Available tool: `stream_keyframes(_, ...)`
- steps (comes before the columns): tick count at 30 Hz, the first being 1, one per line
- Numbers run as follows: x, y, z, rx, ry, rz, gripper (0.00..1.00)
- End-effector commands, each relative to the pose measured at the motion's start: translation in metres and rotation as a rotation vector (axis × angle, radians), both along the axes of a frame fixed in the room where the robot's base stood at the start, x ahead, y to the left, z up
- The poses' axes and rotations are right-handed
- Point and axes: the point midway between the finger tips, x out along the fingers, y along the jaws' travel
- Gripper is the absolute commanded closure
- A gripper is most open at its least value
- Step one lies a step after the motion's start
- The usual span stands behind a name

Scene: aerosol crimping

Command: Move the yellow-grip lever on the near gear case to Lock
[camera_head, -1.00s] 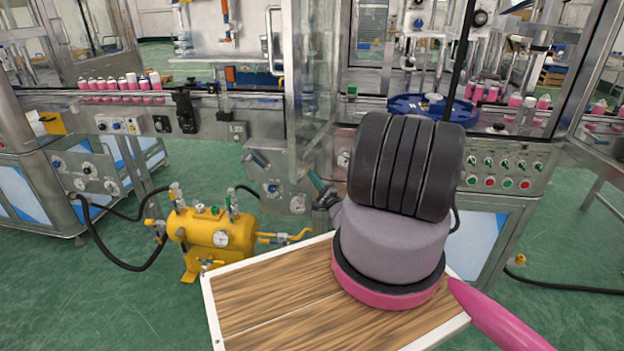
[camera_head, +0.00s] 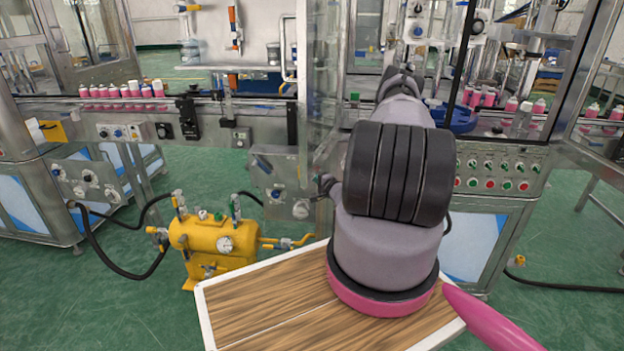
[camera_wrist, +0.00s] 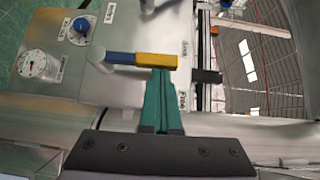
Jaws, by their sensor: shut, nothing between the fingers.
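In the wrist view, the lever has a blue shaft and a yellow grip (camera_wrist: 156,60). It sticks out sideways over the grey face of the gear case (camera_wrist: 105,90). The grip's end lies close to the "Lock" label, with the "Free" label lower down. My gripper (camera_wrist: 162,74) is shut and empty, its green fingertips at the lower edge of the yellow grip; I cannot tell whether they touch it. In the head view the gear case (camera_head: 272,180) stands left of my arm, and my gripper is mostly hidden there.
A black bar (camera_wrist: 207,76) is right of the grip. In the head view, a yellow tank (camera_head: 205,243) stands on the floor at the left.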

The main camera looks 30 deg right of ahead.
Motion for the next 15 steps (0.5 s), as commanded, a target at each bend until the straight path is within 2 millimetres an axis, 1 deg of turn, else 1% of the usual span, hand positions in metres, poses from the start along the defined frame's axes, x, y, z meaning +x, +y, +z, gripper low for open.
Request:
stream_keyframes(6,0.009,0.015,0.004,0.008,-0.004,0.001,1.0)
stream_keyframes(15,0.019,0.029,0.005,0.009,-0.003,-0.001,1.0)
